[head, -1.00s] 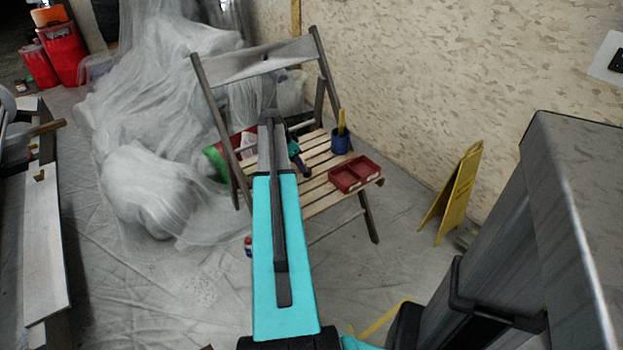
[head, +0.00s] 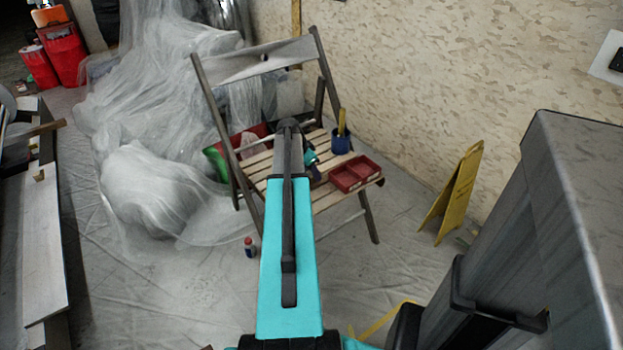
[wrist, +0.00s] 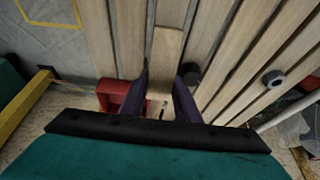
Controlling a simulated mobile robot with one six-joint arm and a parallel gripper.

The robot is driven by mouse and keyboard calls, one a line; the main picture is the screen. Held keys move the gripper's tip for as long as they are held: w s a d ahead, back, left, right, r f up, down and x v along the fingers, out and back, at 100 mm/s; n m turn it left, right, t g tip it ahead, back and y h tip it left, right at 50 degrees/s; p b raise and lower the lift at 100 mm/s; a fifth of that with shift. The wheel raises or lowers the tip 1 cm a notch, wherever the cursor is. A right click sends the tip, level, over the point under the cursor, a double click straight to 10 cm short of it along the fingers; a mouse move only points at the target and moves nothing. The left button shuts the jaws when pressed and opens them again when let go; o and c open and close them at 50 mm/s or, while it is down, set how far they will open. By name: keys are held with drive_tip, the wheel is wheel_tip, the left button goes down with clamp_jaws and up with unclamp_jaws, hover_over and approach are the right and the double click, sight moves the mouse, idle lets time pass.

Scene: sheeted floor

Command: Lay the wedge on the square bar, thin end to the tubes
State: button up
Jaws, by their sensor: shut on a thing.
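My gripper (wrist: 164,90) is shut on the wedge (wrist: 167,50), a pale wooden piece between its dark fingers in the wrist view. The wedge lies over the chair's slats (wrist: 98,35) in that view; I cannot tell its height above them or which end is thin. In the head view my gripper (head: 312,160) is over the slatted seat, partly behind my arm, and the wedge cannot be made out. A dark round piece (wrist: 189,72) and a ring-ended piece (wrist: 273,78) show right of the wedge; I cannot tell whether they are the tubes. I cannot identify the square bar.
A red divided tray (head: 356,173) and a blue cup (head: 340,142) with a yellow handle stand on the folding chair. Its backrest (head: 262,60) rises behind. A yellow floor sign (head: 455,195) stands at right. A small bottle (head: 249,246) stands on the sheeted floor.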

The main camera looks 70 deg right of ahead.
drive_tip(key=shift+f, duration=1.05)
drive_tip(key=shift+f, duration=0.1)
drive_tip(key=o, duration=0.9)
drive_tip(key=shift+c, duration=0.2)
drive_tip(key=v, duration=1.2)
drive_tip(key=shift+p, duration=0.45)
drive_tip(key=shift+s, duration=0.1)
